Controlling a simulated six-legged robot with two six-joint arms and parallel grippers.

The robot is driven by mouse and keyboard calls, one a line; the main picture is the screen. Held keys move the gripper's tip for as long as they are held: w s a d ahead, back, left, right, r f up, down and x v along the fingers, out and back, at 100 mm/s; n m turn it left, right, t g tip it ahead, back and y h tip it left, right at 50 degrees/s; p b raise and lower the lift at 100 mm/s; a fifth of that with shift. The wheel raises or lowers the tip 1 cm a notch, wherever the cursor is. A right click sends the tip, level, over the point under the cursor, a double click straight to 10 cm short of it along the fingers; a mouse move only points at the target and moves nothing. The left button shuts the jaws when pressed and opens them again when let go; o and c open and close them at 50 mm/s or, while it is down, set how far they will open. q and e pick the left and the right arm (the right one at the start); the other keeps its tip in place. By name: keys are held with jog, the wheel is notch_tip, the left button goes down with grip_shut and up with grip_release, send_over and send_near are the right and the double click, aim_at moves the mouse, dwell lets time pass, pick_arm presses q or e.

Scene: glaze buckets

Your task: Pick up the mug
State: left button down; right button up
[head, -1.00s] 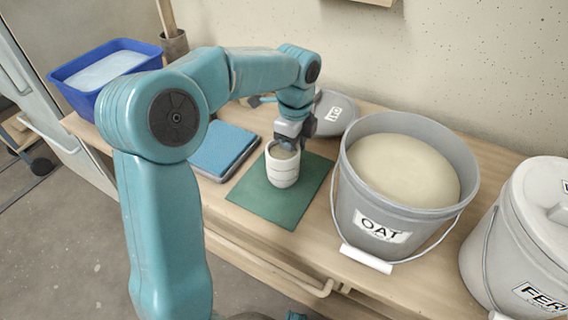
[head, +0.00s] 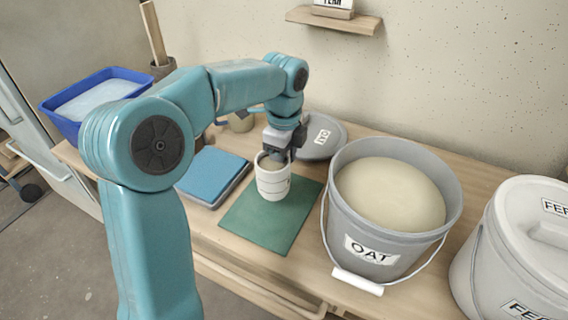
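The mug (head: 273,184) is a white cup with thin bands, upright over the green mat (head: 257,228). It appears raised slightly off the mat. My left gripper (head: 275,155) reaches down from above onto the mug's back rim and is shut on its wall. The gripper hides part of the rim, and the fingertips are hard to make out. My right gripper is not in view.
The grey OAT bucket (head: 343,215) stands close to the right of the mat, a lidded white bucket (head: 507,240) beyond it. A grey lid (head: 321,137) lies behind the mug. A blue pad (head: 213,172) and blue tub (head: 65,122) are at left.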

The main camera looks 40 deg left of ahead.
pick_arm(q)
notch_tip(320, 180, up, 16)
jog(key=p, duration=0.6)
jog(key=shift+f, duration=0.15)
dwell(1.5)
dwell(0.4)
